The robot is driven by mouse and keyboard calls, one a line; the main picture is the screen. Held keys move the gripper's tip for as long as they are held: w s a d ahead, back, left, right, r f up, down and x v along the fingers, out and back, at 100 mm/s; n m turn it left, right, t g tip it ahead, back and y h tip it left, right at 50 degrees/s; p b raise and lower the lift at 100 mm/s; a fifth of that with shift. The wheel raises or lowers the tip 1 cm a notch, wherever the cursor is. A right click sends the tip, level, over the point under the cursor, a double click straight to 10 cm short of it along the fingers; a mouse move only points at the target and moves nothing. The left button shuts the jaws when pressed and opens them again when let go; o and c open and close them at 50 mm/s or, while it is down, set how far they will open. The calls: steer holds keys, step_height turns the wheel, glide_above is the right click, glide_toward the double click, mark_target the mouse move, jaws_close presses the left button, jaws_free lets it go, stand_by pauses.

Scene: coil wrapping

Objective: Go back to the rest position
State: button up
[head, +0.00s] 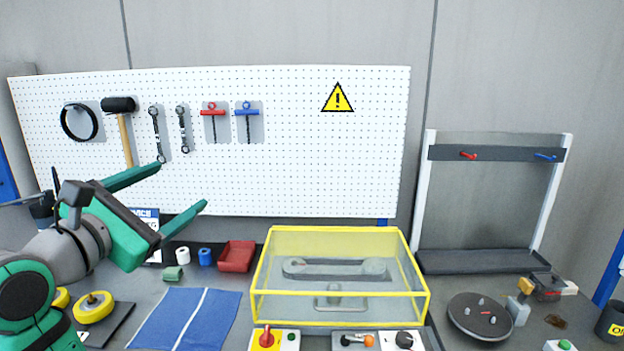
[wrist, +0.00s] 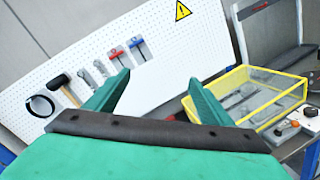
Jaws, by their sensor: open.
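My gripper (head: 180,196) is at the left in the head view, raised above the bench and in front of the white pegboard (head: 300,160). Its two green fingers are spread apart with nothing between them. In the wrist view my gripper (wrist: 160,95) is also open and empty, and the pegboard (wrist: 165,60) shows beyond the fingers. No thing touches the fingers in either view.
A yellow-framed clear box (head: 340,310) stands mid-bench. A blue cloth (head: 185,318), red bin (head: 237,256) and small spools (head: 205,257) lie left of it. A dark turntable (head: 480,316) and a white-posted rack (head: 475,262) stand right. Tools hang on the pegboard.

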steer(key=w+d+f+m+y, duration=0.1)
steer(key=w+d+f, duration=0.1)
steer(key=f, duration=0.9)
steer(key=w+d+f+m+y, duration=0.1)
steer(key=w+f, duration=0.1)
steer(key=f, duration=1)
steer(key=s+d+f+m+y, duration=0.2)
steer(key=s+d+f, duration=0.15)
steer(key=f, duration=0.65)
steer(key=s+d+f+m+y, duration=0.1)
steer(key=s+d+f+m, duration=0.2)
steer(key=f, duration=0.7)
steer(key=s+d+f+m+g+y, duration=0.1)
steer(key=s+d+f+m, duration=0.35)
steer(key=s+f, duration=0.35)
steer(key=s+d+f+m+g+y, duration=0.1)
steer(key=s+d+f+m, duration=0.3)
steer(key=s, duration=0.6)
steer(key=s+d+m+h, duration=0.1)
steer(key=s+d+m, duration=0.2)
steer(key=s, duration=0.7)
steer(key=s+d+m+h, duration=0.1)
steer(key=s+d+m, duration=0.2)
steer(key=s+m, duration=0.4)
steer(key=v, duration=0.3)
steer(key=shift+s+r+m, duration=0.1)
steer(key=shift+m, duration=0.15)
